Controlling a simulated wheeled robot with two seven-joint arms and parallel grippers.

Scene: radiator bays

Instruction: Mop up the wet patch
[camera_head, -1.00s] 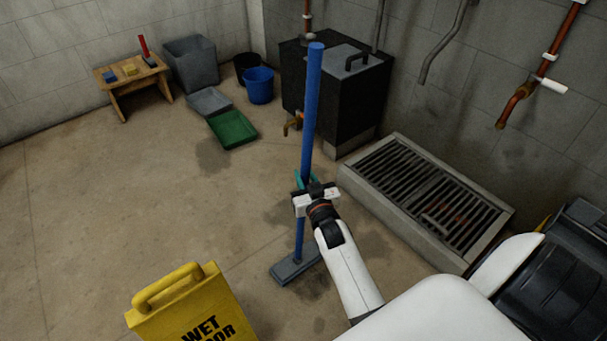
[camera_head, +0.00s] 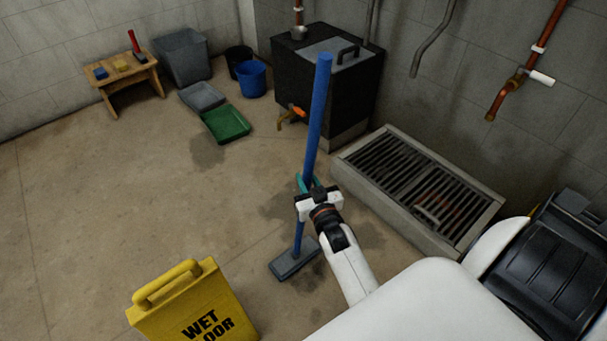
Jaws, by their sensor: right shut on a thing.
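A mop with a long blue handle (camera_head: 317,120) stands slightly tilted, its flat grey head (camera_head: 294,259) on the floor. My right gripper (camera_head: 316,192) is shut on the handle, at a teal grip part-way up. Dark wet patches show on the floor: one around the mop head and my right forearm (camera_head: 365,236), partly hidden by them, and a smaller one (camera_head: 208,152) below the green tray. My left gripper is out of view.
A yellow wet-floor sign (camera_head: 196,303) stands at the front. A raised drain grate (camera_head: 418,187) and a black tank (camera_head: 325,85) with a tap are on the right. A green tray (camera_head: 226,124), blue bucket (camera_head: 251,79) and wooden stool (camera_head: 124,78) stand behind. The left floor is clear.

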